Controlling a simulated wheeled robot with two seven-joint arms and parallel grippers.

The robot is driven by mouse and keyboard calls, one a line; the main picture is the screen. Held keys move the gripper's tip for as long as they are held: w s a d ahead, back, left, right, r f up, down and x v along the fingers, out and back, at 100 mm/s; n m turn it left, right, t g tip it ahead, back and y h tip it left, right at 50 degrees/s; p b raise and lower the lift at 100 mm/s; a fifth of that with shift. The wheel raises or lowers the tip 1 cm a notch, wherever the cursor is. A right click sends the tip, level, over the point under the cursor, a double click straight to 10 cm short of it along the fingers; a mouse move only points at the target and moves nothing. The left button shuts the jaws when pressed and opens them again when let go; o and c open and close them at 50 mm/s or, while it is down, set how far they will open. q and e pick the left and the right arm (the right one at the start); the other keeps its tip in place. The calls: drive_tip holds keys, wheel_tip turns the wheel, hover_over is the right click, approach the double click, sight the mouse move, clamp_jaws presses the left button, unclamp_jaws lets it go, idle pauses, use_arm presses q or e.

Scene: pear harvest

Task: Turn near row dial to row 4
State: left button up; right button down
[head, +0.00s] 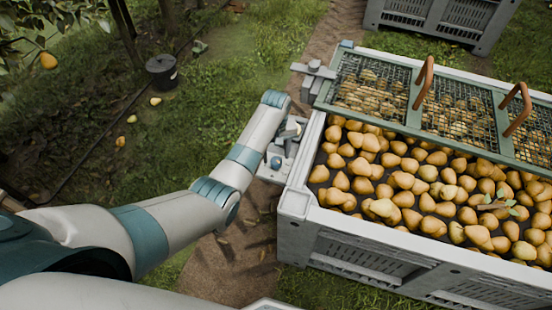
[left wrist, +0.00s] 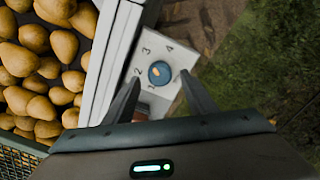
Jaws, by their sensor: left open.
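The near row dial is a round blue knob (head: 276,162) on a pale plate (head: 270,174) at the crate's left side. In the left wrist view the dial (left wrist: 159,73) sits among printed numbers; 2, 3 and 4 are readable. I cannot tell which number it points to. My left gripper (head: 290,130) is at the plate, pointing down. In the left wrist view its fingers (left wrist: 161,79) are open, one on each side of the dial, with a gap to it. I cannot tell how high they are above it. My right gripper is not in view.
A grey crate (head: 297,203) full of pears stands right of the plate, with a mesh lid (head: 410,120) with brown handles over its far part. A grey fixture (head: 313,70) is at its far left corner. A dark bucket (head: 161,72) and fallen pears lie on the grass at left.

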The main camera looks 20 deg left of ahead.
sight(276, 164)
use_arm(q)
wheel_tip(276, 164, down, 2)
drive_tip(key=shift+f, duration=0.4)
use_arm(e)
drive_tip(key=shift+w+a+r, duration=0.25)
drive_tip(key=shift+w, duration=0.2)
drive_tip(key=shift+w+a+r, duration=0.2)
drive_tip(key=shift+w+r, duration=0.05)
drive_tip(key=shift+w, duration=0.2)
use_arm(q)
drive_tip(key=c, duration=1)
drive_tip(key=shift+c, duration=0.2)
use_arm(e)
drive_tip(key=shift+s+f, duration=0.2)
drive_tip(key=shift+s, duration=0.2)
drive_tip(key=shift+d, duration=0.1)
